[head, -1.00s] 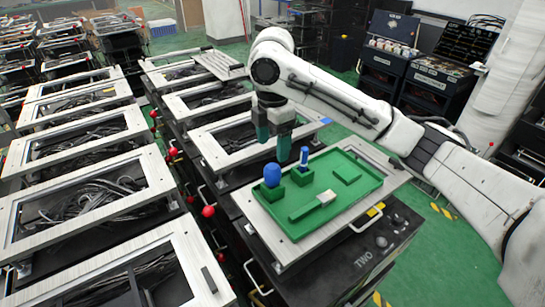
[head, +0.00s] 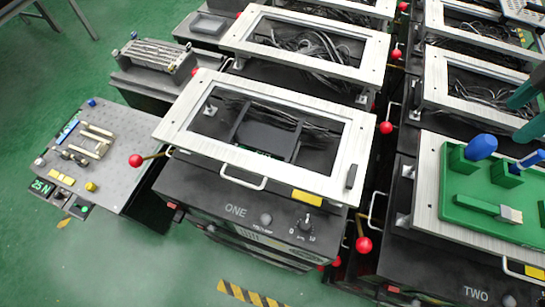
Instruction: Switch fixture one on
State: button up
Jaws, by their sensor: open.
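Fixture one is a black box (head: 215,190) labelled ONE, with a silver frame (head: 270,168) on top. A lever with a red ball (head: 135,160) sticks out from its left side. Its front panel carries a dark rotary knob (head: 304,226) and a round grey button (head: 266,218). My gripper (head: 530,112) shows only in part at the right edge, as dark green fingers above fixture two. It is open and far to the right of fixture one.
Fixture two (head: 420,262), to the right, bears a green tray (head: 455,212) with blue-handled tools. Another red-ball lever (head: 363,245) sits between the fixtures. A grey perforated panel (head: 110,150) stands at left. Green floor (head: 120,270) is free in front at left.

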aim_at(170, 204)
jog(key=u, duration=1.2)
